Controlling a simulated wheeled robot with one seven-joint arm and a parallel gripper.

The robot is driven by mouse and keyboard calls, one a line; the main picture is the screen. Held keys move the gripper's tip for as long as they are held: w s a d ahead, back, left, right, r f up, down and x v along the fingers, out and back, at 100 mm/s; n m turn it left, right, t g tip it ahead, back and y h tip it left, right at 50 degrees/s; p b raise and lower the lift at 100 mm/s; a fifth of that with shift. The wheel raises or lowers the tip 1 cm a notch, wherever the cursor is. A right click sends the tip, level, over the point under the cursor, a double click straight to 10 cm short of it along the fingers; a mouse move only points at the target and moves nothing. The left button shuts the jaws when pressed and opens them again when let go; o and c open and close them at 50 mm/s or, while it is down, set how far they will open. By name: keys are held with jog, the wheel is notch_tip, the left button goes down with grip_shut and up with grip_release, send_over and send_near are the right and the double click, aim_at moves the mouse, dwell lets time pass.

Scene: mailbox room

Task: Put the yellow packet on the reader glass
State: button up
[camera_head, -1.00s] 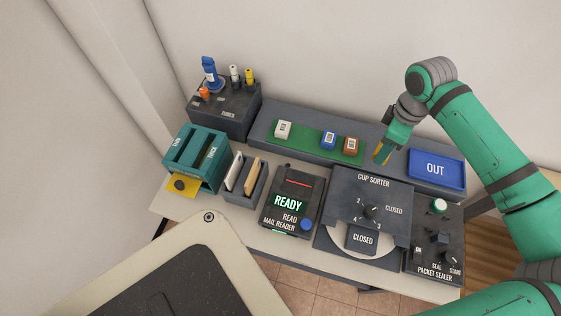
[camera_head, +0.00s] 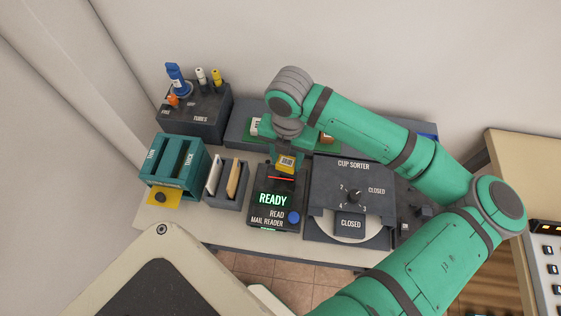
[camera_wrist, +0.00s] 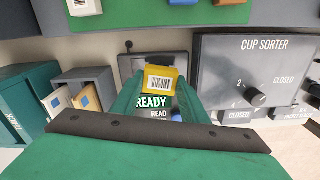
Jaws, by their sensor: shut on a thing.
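The yellow packet (camera_head: 285,163) has a white barcode label. It also shows in the wrist view (camera_wrist: 160,83), held between the fingers of my gripper (camera_head: 285,160). My gripper is shut on it, over the back part of the mail reader (camera_head: 265,217). The reader shows a green READY sign, a red line across its upper part and a blue READ button (camera_head: 293,217). The packet covers part of the reader's top, so the glass is mostly hidden. I cannot tell whether the packet touches the reader.
Left of the reader stands a holder with envelopes (camera_head: 226,185), then a teal slotted box (camera_head: 176,168). The cup sorter (camera_head: 375,173) is close on the right. Behind, a green strip with packets (camera_head: 327,147) is partly hidden by my arm.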

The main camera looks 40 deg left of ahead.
jog(key=shift+s+a+n, duration=0.2)
jog(key=shift+s+n, duration=0.85)
jog(key=shift+n, duration=0.15)
send_over(281, 178)
jog(key=shift+f, duration=2.1)
jog(key=shift+f, duration=0.6)
jog(key=o, duration=1.4)
jog(key=shift+c, duration=0.2)
jog(key=shift+r, duration=3)
